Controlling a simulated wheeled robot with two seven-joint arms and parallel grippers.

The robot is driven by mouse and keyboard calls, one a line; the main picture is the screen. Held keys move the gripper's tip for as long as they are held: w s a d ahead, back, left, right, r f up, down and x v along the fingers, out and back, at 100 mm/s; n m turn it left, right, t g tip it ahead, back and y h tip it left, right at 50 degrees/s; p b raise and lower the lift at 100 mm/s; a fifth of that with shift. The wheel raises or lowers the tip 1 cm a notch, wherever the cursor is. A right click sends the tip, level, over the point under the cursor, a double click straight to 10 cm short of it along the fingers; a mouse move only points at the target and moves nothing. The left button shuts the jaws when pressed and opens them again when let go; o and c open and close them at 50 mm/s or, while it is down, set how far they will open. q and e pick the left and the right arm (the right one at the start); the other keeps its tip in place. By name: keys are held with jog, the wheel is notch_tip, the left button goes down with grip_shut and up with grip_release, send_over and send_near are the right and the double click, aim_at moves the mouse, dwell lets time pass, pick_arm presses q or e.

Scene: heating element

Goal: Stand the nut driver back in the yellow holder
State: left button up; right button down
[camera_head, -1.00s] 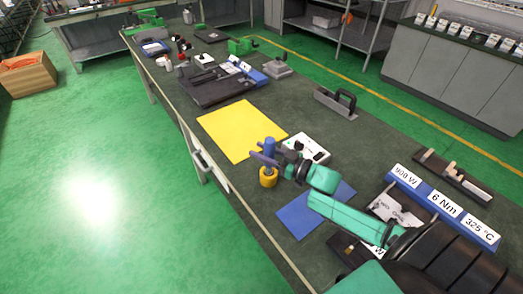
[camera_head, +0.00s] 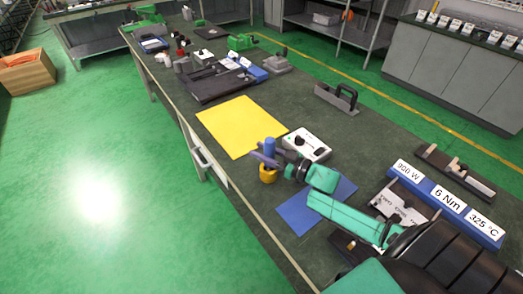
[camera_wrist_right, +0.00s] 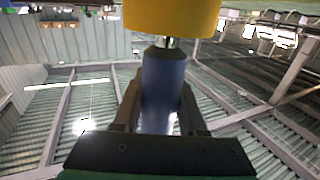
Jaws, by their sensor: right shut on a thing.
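The nut driver has a blue handle (camera_head: 270,146), which stands upright in the head view. My right gripper (camera_head: 266,159) is shut on this handle. The yellow holder (camera_head: 268,175) is directly below it near the table's front edge. In the right wrist view my gripper (camera_wrist_right: 160,110) has the blue handle (camera_wrist_right: 163,82) between its two fingers. A short piece of thin metal shaft shows between the handle and the yellow holder (camera_wrist_right: 172,15). The shaft's tip is hidden, so its depth in the holder cannot be told. My left gripper is not in view.
A yellow mat (camera_head: 235,125) lies to the left of the holder and a blue mat (camera_head: 300,215) to the right. A white box with a black knob (camera_head: 310,148) stands just behind my gripper. A blue label stand (camera_head: 447,205) is at right.

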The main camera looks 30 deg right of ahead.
jog(key=shift+f, duration=0.4)
jog(key=shift+c, duration=1.9)
grip_release()
jog(key=shift+f, duration=0.1)
jog(key=shift+s+b, duration=0.1)
jog(key=shift+b, duration=0.2)
jog(key=v, duration=0.7)
jog(key=shift+s+d+b, duration=0.15)
jog(key=shift+b, duration=0.15)
